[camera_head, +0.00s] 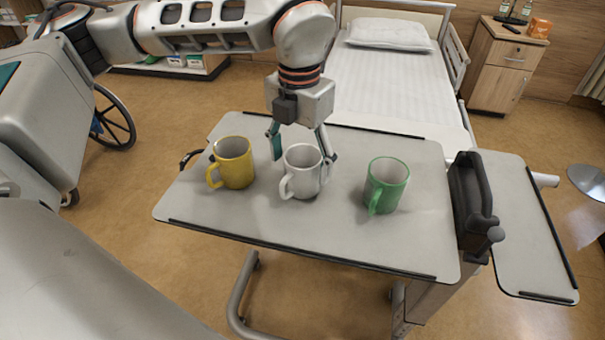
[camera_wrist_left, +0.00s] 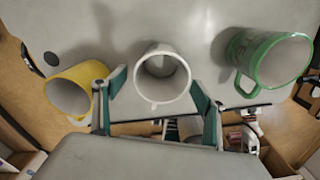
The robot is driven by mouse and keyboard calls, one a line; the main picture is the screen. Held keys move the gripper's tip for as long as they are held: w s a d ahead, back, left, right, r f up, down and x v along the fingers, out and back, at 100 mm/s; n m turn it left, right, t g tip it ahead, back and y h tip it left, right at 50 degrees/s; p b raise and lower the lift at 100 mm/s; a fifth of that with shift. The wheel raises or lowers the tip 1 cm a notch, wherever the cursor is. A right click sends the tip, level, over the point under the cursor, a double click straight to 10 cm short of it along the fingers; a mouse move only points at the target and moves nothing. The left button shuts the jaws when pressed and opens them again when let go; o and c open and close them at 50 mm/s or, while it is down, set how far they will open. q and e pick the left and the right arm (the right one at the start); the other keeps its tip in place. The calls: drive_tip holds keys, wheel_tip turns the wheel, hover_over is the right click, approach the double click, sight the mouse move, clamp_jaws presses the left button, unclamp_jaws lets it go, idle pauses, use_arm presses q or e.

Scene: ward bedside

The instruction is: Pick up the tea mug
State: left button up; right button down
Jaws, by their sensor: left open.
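Three mugs stand upright on the overbed table (camera_head: 330,234): a yellow mug (camera_head: 234,163), a white mug (camera_head: 302,174) and a green mug (camera_head: 386,186). Which one is the tea mug I cannot tell from any readable label. My left gripper (camera_head: 302,152) is open above the table, its fingers on either side of the white mug. In the left wrist view the white mug (camera_wrist_left: 162,76) lies between the teal-padded fingers (camera_wrist_left: 158,88), with the yellow mug (camera_wrist_left: 75,90) to the left and the green mug (camera_wrist_left: 275,58) to the right. Contact with the white mug is not clear. My right gripper is not in view.
The table has dark raised edge strips and a black clamp-like handle (camera_head: 470,195) at its right, beside a smaller side panel (camera_head: 520,225). A bed (camera_head: 390,80) and a wooden cabinet (camera_head: 505,70) stand behind. The table's front middle is clear.

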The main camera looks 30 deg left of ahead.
sight(301, 177)
use_arm(q)
wheel_tip(301, 177, down, 5)
drive_tip(key=shift+w+f, duration=0.1)
drive_tip(key=shift+w, duration=0.05)
drive_tip(key=c, duration=1.4)
drive_tip(key=shift+r, duration=0.2)
